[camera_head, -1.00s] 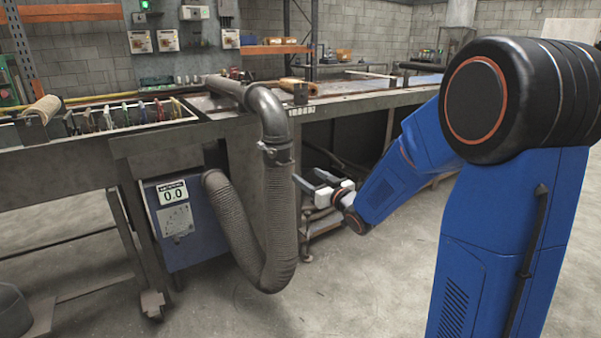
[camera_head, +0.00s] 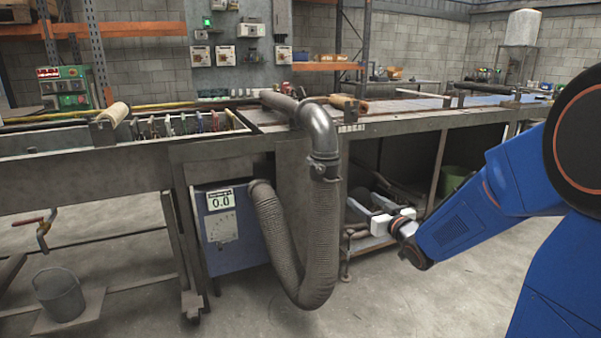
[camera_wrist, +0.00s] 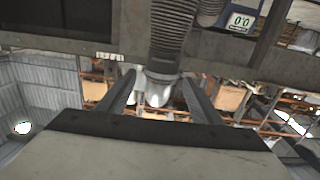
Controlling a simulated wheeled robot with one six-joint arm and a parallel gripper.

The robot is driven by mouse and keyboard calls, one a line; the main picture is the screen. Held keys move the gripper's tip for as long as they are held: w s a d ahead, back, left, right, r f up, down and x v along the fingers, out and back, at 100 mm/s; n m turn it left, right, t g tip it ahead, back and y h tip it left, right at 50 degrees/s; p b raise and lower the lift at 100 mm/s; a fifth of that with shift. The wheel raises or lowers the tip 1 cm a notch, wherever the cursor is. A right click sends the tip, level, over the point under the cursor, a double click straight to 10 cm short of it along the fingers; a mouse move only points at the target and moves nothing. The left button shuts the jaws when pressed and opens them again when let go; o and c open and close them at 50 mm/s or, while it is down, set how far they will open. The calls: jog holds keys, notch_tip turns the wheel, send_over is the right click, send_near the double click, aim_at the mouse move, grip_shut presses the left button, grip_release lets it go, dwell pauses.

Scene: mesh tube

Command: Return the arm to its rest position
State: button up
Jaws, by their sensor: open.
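My gripper (camera_head: 368,203) is in front of the bench's open lower bay, right of the hanging hose, in the head view. My blue arm reaches to it from the right edge. In the wrist view my gripper (camera_wrist: 158,92) has its two dark fingers apart with nothing held between them. The ribbed grey hose (camera_head: 292,250) hangs in a loop from a metal elbow pipe (camera_head: 318,135). The hose (camera_wrist: 172,30) also shows beyond the fingers in the wrist view, apparently upside down. Whether the fingers are near the hose in depth is unclear.
A blue box with a 0.0 display (camera_head: 221,202) stands under the bench, left of the hose. The long metal bench (camera_head: 420,118) runs across the scene. A bucket (camera_head: 60,295) stands at lower left. The floor (camera_head: 420,300) in front is clear.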

jog(key=s+d+m+g+h, duration=0.2)
jog(key=s+g+h, duration=0.1)
jog(key=s, duration=0.5)
jog(key=s+d+m+g+h, duration=0.1)
jog(key=s+d+g+h, duration=0.2)
jog(key=s, duration=0.5)
jog(key=s+a+f+g, duration=0.2)
jog(key=s+g, duration=0.1)
jog(key=s, duration=0.9)
jog(key=s+a+f+g+y, duration=0.1)
jog(key=s+a+f+g, duration=0.1)
jog(key=s, duration=1)
jog(key=shift+f+g, duration=0.35)
jog(key=shift+g, duration=0.25)
